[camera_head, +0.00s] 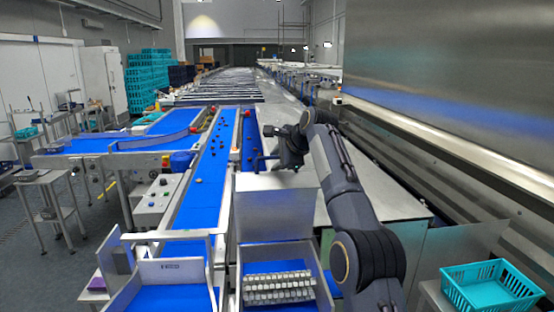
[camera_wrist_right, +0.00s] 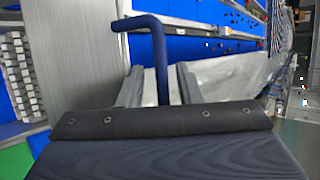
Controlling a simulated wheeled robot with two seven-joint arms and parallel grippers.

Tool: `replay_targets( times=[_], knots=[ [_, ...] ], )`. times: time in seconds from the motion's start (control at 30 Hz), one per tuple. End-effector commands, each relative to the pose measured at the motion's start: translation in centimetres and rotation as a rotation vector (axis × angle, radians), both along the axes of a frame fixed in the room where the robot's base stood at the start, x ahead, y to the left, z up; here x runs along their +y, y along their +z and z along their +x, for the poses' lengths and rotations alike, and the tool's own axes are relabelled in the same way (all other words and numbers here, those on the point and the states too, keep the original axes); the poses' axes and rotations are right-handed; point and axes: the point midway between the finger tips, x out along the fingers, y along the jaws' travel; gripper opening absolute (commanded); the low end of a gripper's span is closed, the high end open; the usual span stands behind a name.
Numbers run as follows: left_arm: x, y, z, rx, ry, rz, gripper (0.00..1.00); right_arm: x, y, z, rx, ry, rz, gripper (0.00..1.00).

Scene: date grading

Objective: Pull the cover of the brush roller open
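The brush roller's cover (camera_head: 275,215) is a grey metal box in the lower middle of the head view. Its plain metal surface also shows at the left of the wrist view (camera_wrist_right: 85,50). A dark blue bent handle (camera_wrist_right: 158,60) reaches out from the cover. My right gripper (camera_wrist_right: 160,85) is open, with one finger on each side of the handle's straight part and narrow gaps visible beside it. In the head view my right gripper (camera_head: 280,158) is above the cover's far end, and the handle is partly hidden there. My left gripper is not in view.
Pale brush rows (camera_head: 278,288) show in front of the cover. A blue conveyor belt (camera_head: 205,190) with dark dates runs on the left. A control box (camera_head: 157,200) stands beside it. A teal crate (camera_head: 490,290) is at lower right. A tall metal machine wall (camera_head: 450,90) bounds the right.

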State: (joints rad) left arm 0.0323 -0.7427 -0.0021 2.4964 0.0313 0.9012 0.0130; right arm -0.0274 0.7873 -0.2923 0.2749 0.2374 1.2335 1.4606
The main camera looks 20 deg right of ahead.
Motion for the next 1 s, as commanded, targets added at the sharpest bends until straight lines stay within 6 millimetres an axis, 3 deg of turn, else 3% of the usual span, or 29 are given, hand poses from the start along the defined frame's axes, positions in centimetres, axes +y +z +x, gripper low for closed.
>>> replay_targets(
  times=[0.27,0.7,1.0],
  knots=[
    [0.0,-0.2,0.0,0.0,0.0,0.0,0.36,-0.1,0.7,-0.5,-0.006,0.0,0.001,0.32],
    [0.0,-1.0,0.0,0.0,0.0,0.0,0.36,-1.3,4.7,-5.4,-0.004,0.0,0.001,0.32],
    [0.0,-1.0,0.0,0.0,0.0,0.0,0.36,-1.4,5.1,-5.9,-0.002,0.0,0.001,0.32]
  ],
)
